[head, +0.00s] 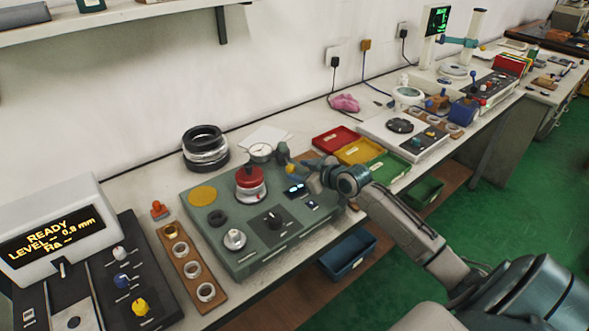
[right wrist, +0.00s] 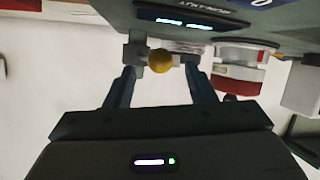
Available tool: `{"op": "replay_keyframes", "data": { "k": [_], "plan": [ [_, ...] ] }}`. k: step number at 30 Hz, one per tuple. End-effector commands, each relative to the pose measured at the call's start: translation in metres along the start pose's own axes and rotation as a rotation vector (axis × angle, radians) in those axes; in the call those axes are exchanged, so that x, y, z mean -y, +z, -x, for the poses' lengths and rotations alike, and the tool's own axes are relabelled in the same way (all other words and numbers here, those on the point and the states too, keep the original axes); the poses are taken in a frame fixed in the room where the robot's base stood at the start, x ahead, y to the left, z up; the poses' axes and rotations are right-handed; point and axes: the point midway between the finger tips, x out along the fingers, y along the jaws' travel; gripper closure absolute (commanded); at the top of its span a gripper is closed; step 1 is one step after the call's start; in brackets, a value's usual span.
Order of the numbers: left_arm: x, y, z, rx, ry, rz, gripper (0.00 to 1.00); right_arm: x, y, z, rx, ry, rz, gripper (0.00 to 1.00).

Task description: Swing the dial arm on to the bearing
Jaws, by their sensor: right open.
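A grey-green test fixture (head: 222,232) stands on the bench. On it a bearing (head: 251,190) with a red top sits upright; a red and white part of it shows in the right wrist view (right wrist: 240,72). The dial gauge (head: 261,151) with a round pale face stands behind the bearing, apart from its top, near a greenish post (head: 283,153). A yellow ball knob (head: 290,168) is beside the post. My right gripper (head: 302,172) is open at the knob; in the right wrist view the knob (right wrist: 160,61) lies between the spread fingertips (right wrist: 162,68). My left gripper is out of view.
A wooden strip with rings (head: 188,268) and a readout box (head: 52,228) are left of the fixture. Black stacked rings (head: 205,148) stand behind. Red (head: 335,140), yellow (head: 358,151) and green (head: 388,166) trays lie to the right, close to my right arm.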

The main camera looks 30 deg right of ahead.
Motion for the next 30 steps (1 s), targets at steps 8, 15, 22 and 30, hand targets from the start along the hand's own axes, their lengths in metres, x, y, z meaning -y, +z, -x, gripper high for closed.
{"op": "replay_keyframes", "data": {
  "k": [8,15,22,30],
  "plan": [
    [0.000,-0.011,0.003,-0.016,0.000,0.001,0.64,0.000,-0.001,-0.028,-0.001,0.000,-0.002,0.50],
    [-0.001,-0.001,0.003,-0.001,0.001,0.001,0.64,0.001,0.000,-0.031,0.000,-0.001,0.000,0.50],
    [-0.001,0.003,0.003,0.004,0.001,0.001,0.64,0.000,0.000,-0.030,0.000,-0.001,0.001,0.76],
    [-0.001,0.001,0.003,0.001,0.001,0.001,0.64,0.000,0.000,-0.030,0.000,-0.001,0.000,1.00]
  ]
}}
